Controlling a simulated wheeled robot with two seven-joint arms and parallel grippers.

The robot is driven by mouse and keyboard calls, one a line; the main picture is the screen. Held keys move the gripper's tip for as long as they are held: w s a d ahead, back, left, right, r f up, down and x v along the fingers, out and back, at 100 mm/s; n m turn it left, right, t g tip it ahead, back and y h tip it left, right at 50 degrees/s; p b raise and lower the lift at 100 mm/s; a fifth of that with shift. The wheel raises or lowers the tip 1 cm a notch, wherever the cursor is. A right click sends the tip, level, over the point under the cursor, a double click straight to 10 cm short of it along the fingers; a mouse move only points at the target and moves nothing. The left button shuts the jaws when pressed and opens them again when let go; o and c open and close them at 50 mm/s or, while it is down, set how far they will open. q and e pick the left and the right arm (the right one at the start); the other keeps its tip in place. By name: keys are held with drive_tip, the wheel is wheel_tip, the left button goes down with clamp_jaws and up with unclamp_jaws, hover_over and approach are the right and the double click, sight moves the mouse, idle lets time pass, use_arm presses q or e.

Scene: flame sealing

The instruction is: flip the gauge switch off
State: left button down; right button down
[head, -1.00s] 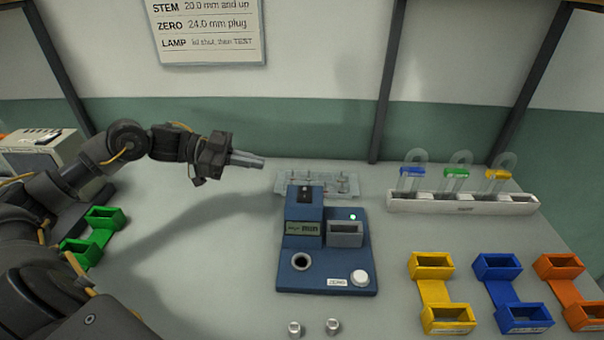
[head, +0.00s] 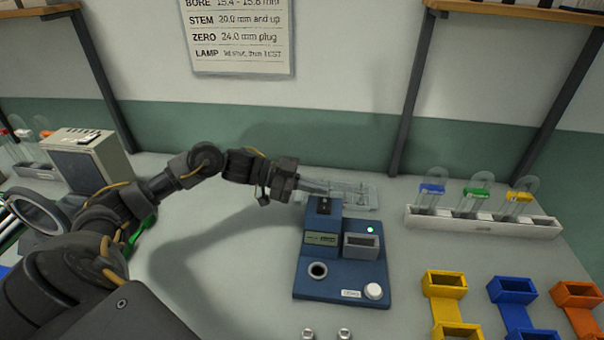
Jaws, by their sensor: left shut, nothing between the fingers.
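The blue gauge (head: 342,280) stands on the table in the middle of the head view. Its dark switch (head: 323,205) sits on top of the raised block at the back left. A small green light (head: 370,229) glows on the gauge, and its display (head: 321,239) faces me. My left gripper (head: 326,190) is shut and empty. Its fingertips are just above and behind the switch; I cannot tell whether they touch it. Which way the switch is tipped is too small to tell. My right gripper is not in view.
A clear rack (head: 358,195) lies behind the gauge. A white holder (head: 480,223) with capped tubes stands at the right. Yellow (head: 444,285), blue (head: 512,291) and orange (head: 577,294) stands are at the front right. Two small metal plugs (head: 326,334) lie at the front edge.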

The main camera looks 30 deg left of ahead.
sight(315, 202)
use_arm(q)
drive_tip(key=shift+w+a+f, duration=0.1)
drive_tip(key=shift+a+f, duration=0.05)
drive_tip(key=shift+f, duration=1.15)
drive_tip(key=shift+w+n+p, duration=0.1)
drive_tip(key=shift+n+p, duration=0.3)
drive_tip(key=shift+p, duration=0.4)
drive_tip(key=shift+f+g+b, duration=0.3)
drive_tip(key=r+p, duration=0.4)
drive_tip(key=shift+w+a+r, duration=0.15)
drive_tip(key=shift+w+r, duration=0.05)
drive_tip(key=b+v, duration=0.3)
drive_tip(key=v, duration=0.7)
drive_tip(key=shift+f+b, duration=0.25)
drive_tip(key=shift+b, duration=0.15)
